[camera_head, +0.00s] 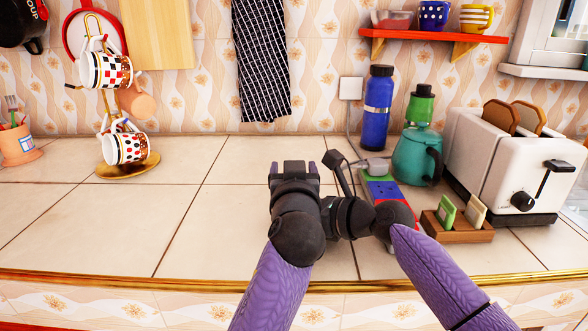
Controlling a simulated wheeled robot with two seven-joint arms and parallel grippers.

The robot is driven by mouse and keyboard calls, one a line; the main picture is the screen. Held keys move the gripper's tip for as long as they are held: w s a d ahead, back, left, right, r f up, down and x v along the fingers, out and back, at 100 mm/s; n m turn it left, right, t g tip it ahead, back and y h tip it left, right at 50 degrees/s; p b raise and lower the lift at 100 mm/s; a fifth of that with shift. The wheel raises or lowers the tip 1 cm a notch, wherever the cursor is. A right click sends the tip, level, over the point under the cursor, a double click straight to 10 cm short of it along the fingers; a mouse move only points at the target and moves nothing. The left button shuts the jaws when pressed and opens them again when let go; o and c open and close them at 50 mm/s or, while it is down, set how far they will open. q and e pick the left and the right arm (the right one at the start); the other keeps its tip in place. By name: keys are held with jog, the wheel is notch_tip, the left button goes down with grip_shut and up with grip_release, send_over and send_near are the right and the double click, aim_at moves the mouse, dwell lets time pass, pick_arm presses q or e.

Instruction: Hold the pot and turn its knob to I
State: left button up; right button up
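A teal pot (413,158) with a dark handle on its right side stands upright on the counter at the right. I see no knob marked I on the pot. A black dial (522,201) shows on the front of the white toaster (490,150). My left gripper (294,170) points away over the middle of the counter, its fingers apart and empty. My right gripper (342,170) is left of the pot, apart from it, beside a coloured strip; its wrist partly hides it, so its opening is unclear.
A green, blue and red strip (384,190) with a grey plug lies before the pot. A blue bottle (377,110) stands behind. A wooden holder (458,228) sits in front of the toaster. A mug stand (128,172) is at the left. The counter's left-middle is clear.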

pick_arm(q)
jog(key=shift+o, duration=0.3)
jog(key=s, duration=0.7)
jog(key=shift+s+d, duration=0.15)
jog(key=shift+s, duration=0.15)
pick_arm(e)
jog(key=o, duration=1)
jog(key=shift+o, duration=0.2)
